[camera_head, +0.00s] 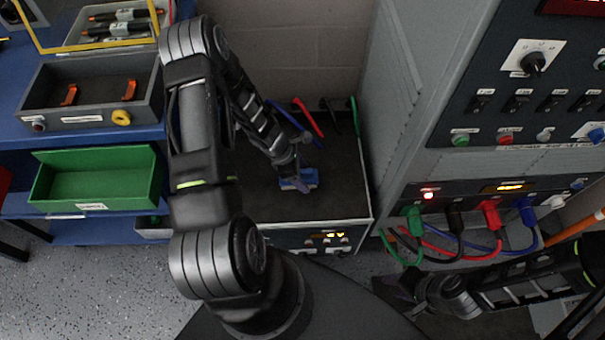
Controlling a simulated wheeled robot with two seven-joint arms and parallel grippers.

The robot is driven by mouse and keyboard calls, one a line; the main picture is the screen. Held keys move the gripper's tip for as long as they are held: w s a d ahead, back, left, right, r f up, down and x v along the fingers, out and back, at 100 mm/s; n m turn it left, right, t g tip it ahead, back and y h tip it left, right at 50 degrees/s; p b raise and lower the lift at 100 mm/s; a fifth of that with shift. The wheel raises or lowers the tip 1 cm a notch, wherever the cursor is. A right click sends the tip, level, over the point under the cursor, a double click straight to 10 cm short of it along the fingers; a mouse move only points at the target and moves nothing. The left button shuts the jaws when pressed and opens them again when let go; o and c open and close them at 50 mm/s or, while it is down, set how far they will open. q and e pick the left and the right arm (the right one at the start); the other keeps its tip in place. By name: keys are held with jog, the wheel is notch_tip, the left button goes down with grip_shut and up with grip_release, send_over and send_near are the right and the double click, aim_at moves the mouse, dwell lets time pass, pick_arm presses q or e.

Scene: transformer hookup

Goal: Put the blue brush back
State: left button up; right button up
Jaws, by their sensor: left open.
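A small blue block (311,183), which looks like the blue brush, lies on the dark top of the low grey cabinet (345,200). My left gripper (296,180) points down right at the block, with its open fingers at or around it. The fingers and my arm hide part of the block, and I cannot tell whether they touch it. My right gripper (413,284) is low in front of the tall grey panel, and its fingers are too dark and small to read.
Blue, red and green cables stand behind the block by the wall. The tall panel (395,110) on the right has plugged cables (490,215) looping down. On the left are a grey tray (85,118), a green bin (100,185) and a yellow-framed case (110,45) on blue shelving.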

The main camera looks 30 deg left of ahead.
pick_arm(q)
jog(key=p+v, duration=0.1)
jog(key=v, duration=1.1)
jog(key=shift+p, duration=0.4)
jog(key=shift+w, duration=0.1)
jog(key=shift+d+n, duration=0.3)
jog(key=shift+d, duration=0.1)
jog(key=d+f+n+h, duration=0.2)
jog(key=d+n, duration=1.7)
jog(key=n, duration=0.5)
jog(key=s+d+f+n, duration=0.1)
jog(key=s+n, duration=0.3)
jog(key=n, duration=0.4)
jog(key=s+d+f+n+g+y, duration=0.1)
jog(key=s+d+n, duration=0.3)
jog(key=n, duration=0.4)
jog(key=s+d+f+n+g, duration=0.1)
jog(key=s+d+n, duration=0.1)
jog(key=s+n, duration=0.2)
jog(key=n, duration=0.3)
jog(key=shift+s+d+f+n, duration=0.2)
jog(key=shift+d+n, duration=0.2)
